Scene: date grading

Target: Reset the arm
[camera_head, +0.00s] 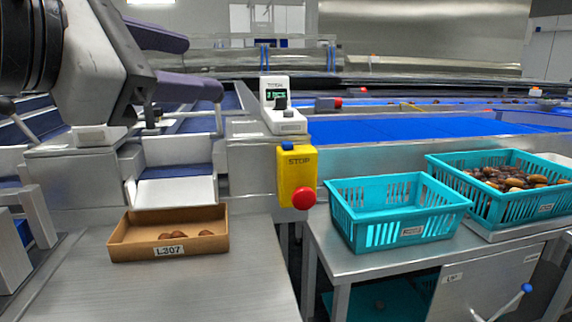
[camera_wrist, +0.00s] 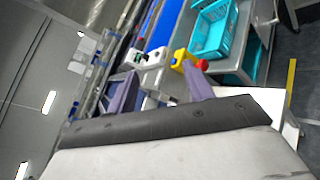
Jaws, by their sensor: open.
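My gripper (camera_head: 202,67) is at the upper left of the head view, raised above the left steel table and pointing right. Its two purple fingers are spread apart with nothing between them. In the wrist view my gripper (camera_wrist: 160,88) also shows its two fingers apart, with the housing filling the lower part. Below it in the head view, a brown cardboard box (camera_head: 190,246) labelled L207 stands on the left table (camera_head: 75,275). A few dates (camera_head: 172,236) lie in the box. My gripper is well above the box and touches nothing visible.
A yellow stop box (camera_head: 291,170) with a red button (camera_head: 304,198) stands mid-view, below a small display device (camera_head: 277,92). An empty-looking teal crate (camera_head: 345,208) and a date-filled teal crate (camera_head: 515,208) stand right. A blue conveyor (camera_head: 400,130) runs behind.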

